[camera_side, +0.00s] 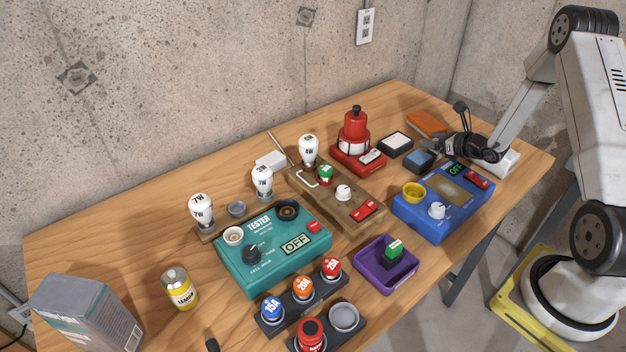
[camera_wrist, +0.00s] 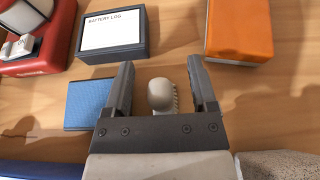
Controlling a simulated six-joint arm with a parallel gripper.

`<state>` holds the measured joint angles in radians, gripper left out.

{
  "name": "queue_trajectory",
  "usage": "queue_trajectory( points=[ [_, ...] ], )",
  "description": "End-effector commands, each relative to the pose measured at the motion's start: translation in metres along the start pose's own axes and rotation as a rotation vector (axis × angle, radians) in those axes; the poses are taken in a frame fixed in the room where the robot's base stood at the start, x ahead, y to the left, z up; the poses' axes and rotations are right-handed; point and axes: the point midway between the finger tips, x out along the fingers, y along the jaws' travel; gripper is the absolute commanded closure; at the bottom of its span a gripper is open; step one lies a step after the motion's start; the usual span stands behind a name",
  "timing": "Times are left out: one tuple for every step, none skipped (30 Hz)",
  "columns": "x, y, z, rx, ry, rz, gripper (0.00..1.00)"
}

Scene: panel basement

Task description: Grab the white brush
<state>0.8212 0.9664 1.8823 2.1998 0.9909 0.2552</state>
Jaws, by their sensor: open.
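The white brush (camera_wrist: 162,95) shows in the wrist view as a pale rounded end with a ribbed or bristled right edge. It lies on the wooden table between the two fingers of my gripper (camera_wrist: 162,88). My gripper is open, with a gap between each finger and the brush. The rest of the brush is hidden behind the gripper body. In the side view my gripper (camera_side: 436,146) is low over the right end of the table, and I cannot clearly make out the brush there.
A blue block (camera_wrist: 88,104) lies close to the left finger. A battery log box (camera_wrist: 112,36) and an orange block (camera_wrist: 240,30) lie beyond the fingertips. In the side view a blue device (camera_side: 443,204) and a red device (camera_side: 357,153) stand close by.

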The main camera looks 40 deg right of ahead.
Motion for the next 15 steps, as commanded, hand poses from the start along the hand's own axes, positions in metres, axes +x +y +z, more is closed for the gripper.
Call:
queue_trajectory(
  points=[
    [0.0039, 0.0006, -0.0007, 0.001, 0.001, 0.001, 0.26],
    [0.0053, 0.0007, -0.0006, 0.001, 0.001, 0.001, 0.26],
    [0.0067, 0.0006, -0.0004, 0.001, 0.000, 0.001, 0.26],
    [0.0074, 0.0005, -0.0002, 0.001, 0.000, 0.000, 0.26],
    [0.0077, 0.0004, -0.0001, 0.001, 0.000, 0.000, 0.26],
    [0.0078, 0.0003, -0.0001, 0.001, 0.000, 0.000, 0.26],
    [0.0078, 0.0003, -0.0001, 0.001, 0.000, 0.000, 0.26],
    [0.0077, 0.0003, -0.0001, 0.001, 0.000, 0.000, 0.26],
    [0.0076, 0.0002, -0.0001, 0.001, 0.000, 0.000, 0.26],
    [0.0075, 0.0002, -0.0001, 0.001, 0.000, 0.000, 0.26],
    [0.0075, 0.0003, -0.0001, 0.001, 0.000, 0.000, 0.26],
    [0.0074, 0.0003, -0.0001, 0.001, 0.000, 0.000, 0.26],
    [0.0074, 0.0002, -0.0001, 0.001, 0.000, 0.000, 0.26],
    [0.0074, 0.0002, -0.0001, 0.001, 0.000, 0.000, 0.26],
    [0.0073, 0.0002, -0.0002, 0.001, 0.000, 0.000, 0.26]
  ],
)
